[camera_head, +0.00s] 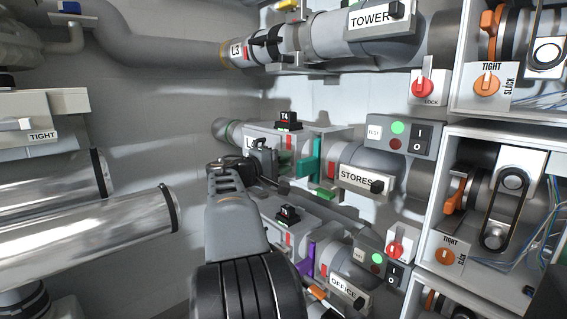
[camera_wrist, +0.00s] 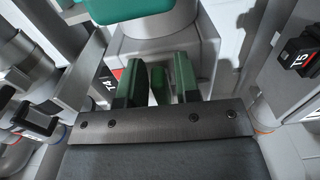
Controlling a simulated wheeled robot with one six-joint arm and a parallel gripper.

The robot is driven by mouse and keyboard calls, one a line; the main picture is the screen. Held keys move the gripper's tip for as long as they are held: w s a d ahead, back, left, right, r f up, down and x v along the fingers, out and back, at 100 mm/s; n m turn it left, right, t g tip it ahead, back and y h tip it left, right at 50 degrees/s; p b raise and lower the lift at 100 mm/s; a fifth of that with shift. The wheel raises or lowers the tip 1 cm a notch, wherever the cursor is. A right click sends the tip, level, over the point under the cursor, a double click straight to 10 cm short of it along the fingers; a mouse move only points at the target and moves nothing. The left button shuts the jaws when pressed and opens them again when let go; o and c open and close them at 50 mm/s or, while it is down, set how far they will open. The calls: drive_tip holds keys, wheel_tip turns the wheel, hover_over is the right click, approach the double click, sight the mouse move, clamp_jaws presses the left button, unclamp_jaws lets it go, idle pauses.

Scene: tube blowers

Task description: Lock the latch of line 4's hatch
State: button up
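Line 4's STORES pipe (camera_head: 357,178) runs across the middle of the head view. A teal band (camera_head: 317,158) is on it, with green latch parts (camera_head: 323,188) beside and below it. The line's label is partly covered by my gripper (camera_head: 266,158), which is at the left of the green parts. In the wrist view, my gripper's two fingers (camera_wrist: 158,88) stand apart, with a small green piece (camera_wrist: 158,84), apparently the latch handle, between them. I cannot tell whether they touch it. The teal band (camera_wrist: 125,8) shows at the top. Whether the latch is locked cannot be told.
The T4 box (camera_head: 287,122) stands on top of line 4. The L3 TOWER line (camera_head: 375,45) runs above, and the OFFICE line (camera_head: 342,285) with a purple band (camera_head: 306,262) below. Switch boxes (camera_head: 400,135) and cabinets stand right; large silver pipes (camera_head: 90,235) lie left.

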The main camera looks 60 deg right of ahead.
drive_tip(key=shift+o, duration=0.7)
drive_tip(key=shift+r, duration=0.1)
drive_tip(key=shift+w+a, duration=0.15)
drive_tip(key=shift+a, duration=0.15)
drive_tip(key=p+v, duration=0.2)
drive_tip(key=v, duration=1.1)
drive_tip(key=shift+a, duration=0.15)
